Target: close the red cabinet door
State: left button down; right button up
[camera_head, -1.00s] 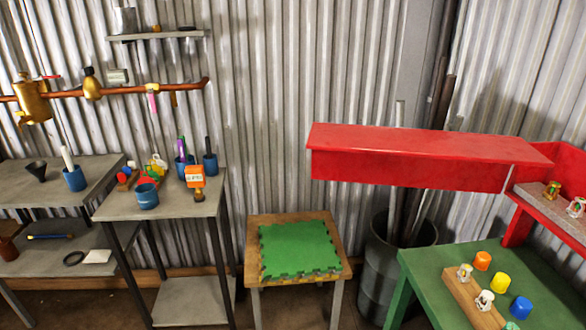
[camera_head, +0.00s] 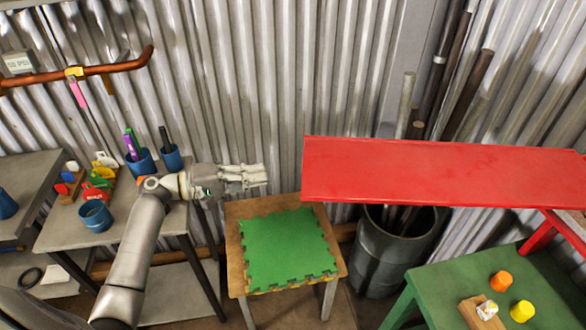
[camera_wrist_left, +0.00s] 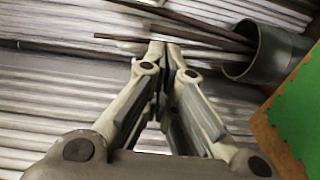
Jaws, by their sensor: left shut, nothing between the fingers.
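The red cabinet door (camera_head: 420,175) shows in the head view as a long flat red panel. It stands out to the left from the red cabinet (camera_head: 568,232) at the right edge, so it is open. Most of the cabinet is out of frame. My left gripper (camera_head: 264,177) is shut and empty, its fingers pointing right towards the panel's free left end with a small gap in the picture. The closed fingertips also show in the left wrist view (camera_wrist_left: 163,48), where the door is not seen. My right gripper is not in view.
A wooden stool with a green mat (camera_head: 288,245) stands below the left gripper. A dark bin (camera_head: 375,262) with upright pipes (camera_head: 467,95) stands behind and below the door. A green table (camera_head: 450,285) is lower right, and a grey table (camera_head: 60,232) with cups is left.

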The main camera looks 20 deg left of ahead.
pick_arm(q)
jog(key=r+p+x, duration=0.2)
jog(key=p+x, duration=0.3)
jog(key=x, duration=0.5)
jog(key=s, duration=0.1)
jog(key=s+p, duration=0.1)
jog(key=s, duration=0.1)
jog(key=shift+s+d+p, duration=0.3)
jog(key=shift+s, duration=0.05)
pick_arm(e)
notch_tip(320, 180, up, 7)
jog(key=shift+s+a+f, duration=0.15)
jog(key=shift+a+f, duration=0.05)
pick_arm(q)
jog(key=shift+f, duration=0.1)
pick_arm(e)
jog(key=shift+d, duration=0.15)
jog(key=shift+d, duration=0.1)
